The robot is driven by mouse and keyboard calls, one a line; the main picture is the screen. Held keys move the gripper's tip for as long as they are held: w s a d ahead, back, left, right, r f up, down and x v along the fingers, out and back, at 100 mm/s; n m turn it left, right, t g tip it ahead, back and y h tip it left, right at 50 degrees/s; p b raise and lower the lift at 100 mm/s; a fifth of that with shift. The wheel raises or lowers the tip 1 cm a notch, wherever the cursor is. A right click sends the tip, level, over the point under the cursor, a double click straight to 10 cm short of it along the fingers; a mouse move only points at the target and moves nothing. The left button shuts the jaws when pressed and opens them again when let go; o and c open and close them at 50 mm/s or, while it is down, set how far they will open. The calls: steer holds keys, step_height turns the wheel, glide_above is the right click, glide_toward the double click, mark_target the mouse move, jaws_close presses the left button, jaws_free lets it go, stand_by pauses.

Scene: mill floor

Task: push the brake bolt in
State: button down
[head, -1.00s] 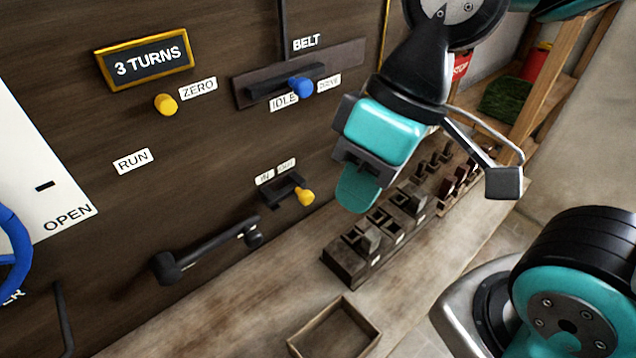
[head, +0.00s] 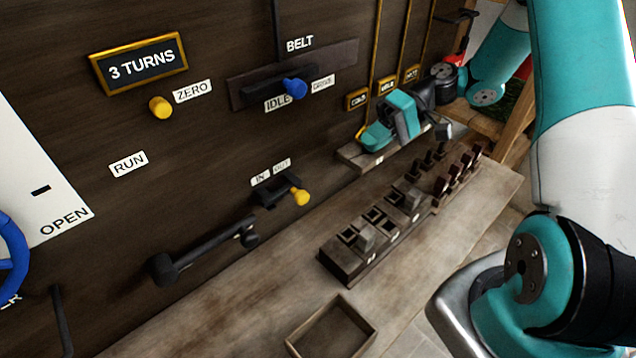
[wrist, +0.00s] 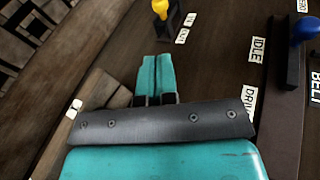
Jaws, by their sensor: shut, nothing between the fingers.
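The brake bolt is a black slide with a yellow knob (head: 300,197) on the dark wooden panel, below the IN and OUT labels. The knob stands at the right end of the slide, on the OUT side. The yellow knob also shows at the top edge of the wrist view (wrist: 161,8), partly cut off. My gripper (head: 370,138) is beside the panel, up and to the right of the bolt and apart from it. Its teal fingers are together and empty in the wrist view (wrist: 155,72).
A blue belt knob (head: 294,89) sits above the bolt and a black crank handle (head: 205,250) below left. A block rack (head: 345,268) and an open wooden tray (head: 298,342) stand on the bench. A small ledge (head: 352,155) lies under my gripper.

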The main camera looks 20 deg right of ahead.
stand_by(0.3)
steer(key=p+x, duration=0.4)
steer(key=x, duration=1)
steer(key=shift+w+f, duration=0.1)
